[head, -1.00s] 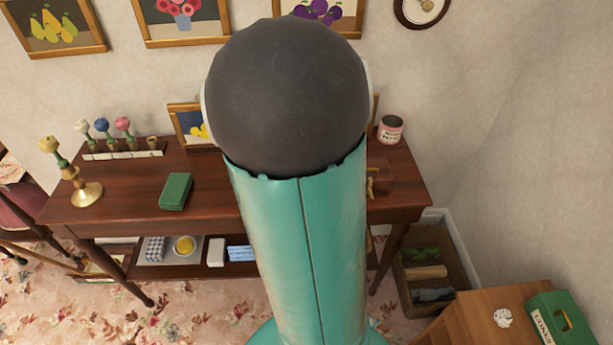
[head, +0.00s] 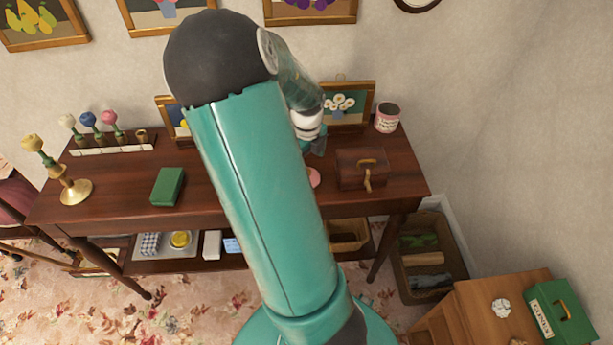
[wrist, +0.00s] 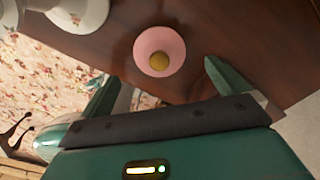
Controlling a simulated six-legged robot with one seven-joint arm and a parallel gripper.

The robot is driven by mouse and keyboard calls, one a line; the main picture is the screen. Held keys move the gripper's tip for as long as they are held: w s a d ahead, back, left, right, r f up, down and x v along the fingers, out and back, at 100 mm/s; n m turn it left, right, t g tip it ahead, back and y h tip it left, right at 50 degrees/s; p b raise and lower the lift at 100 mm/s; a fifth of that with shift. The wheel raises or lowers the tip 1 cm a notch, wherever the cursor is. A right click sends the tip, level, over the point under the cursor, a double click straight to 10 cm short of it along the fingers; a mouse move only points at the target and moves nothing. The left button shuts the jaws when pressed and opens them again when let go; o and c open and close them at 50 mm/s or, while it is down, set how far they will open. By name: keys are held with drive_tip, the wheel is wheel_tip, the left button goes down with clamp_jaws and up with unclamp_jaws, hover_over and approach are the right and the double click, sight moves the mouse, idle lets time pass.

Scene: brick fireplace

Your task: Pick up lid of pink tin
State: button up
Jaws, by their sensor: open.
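The pink tin (head: 387,118) stands upright at the back right of the wooden table in the head view; its top looks dark and open. A round pink lid with a gold knob (wrist: 159,50) lies apart from it on the table in the wrist view. In the head view only a sliver of the pink lid (head: 314,178) shows beside my arm. My gripper (wrist: 164,70) is open and empty, with its green fingers on either side of the lid's near edge in the picture. In the head view my gripper (head: 319,147) is partly hidden and hangs over the table.
A brown box with a handle (head: 361,170) sits right of the lid. A framed flower picture (head: 344,104) stands behind. A green book (head: 168,187) and a brass candlestick (head: 76,190) are at left. Pale rounded objects (wrist: 78,12) show in the wrist view.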

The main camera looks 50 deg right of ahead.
wheel_tip(320, 180, down, 5)
drive_tip(key=shift+w, duration=0.1)
drive_tip(key=c, duration=1.1)
